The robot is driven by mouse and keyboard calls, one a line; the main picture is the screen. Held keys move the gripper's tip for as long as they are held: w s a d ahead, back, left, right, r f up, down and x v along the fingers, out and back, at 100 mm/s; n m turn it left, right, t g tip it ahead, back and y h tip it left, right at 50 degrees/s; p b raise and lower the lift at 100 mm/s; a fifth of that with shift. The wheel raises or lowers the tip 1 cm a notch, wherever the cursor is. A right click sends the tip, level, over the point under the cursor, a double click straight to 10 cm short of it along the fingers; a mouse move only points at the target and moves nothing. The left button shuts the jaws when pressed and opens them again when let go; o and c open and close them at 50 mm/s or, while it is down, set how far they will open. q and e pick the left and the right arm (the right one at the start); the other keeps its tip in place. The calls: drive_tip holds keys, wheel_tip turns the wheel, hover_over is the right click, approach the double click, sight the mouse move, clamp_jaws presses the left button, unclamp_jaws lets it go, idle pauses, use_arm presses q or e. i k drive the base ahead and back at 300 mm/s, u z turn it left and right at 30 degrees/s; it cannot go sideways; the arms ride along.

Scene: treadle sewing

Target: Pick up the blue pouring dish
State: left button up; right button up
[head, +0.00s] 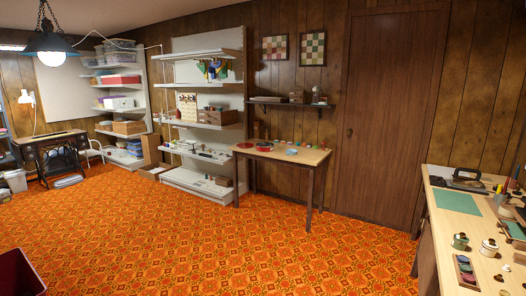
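A small light-blue item (292,152) lies on the small wooden table (270,155) against the back wall. It may be the blue pouring dish, but it is too small and far off to make out its shape. Neither of my grippers is in view.
Red round items and several small coloured pieces lie on the same table. Shelves (208,117) stand to its left. A workbench (455,228) with a green mat (456,201) and jars runs along the right. A dark red container (18,272) is at the lower left. The orange patterned floor between is clear.

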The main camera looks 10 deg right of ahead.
sight(290, 153)
drive_tip(key=z, duration=0.05)
drive_tip(key=i, duration=1.75)
drive_tip(key=z, duration=1.3)
drive_tip(key=i, duration=4.7)
drive_tip(key=u, duration=1.3)
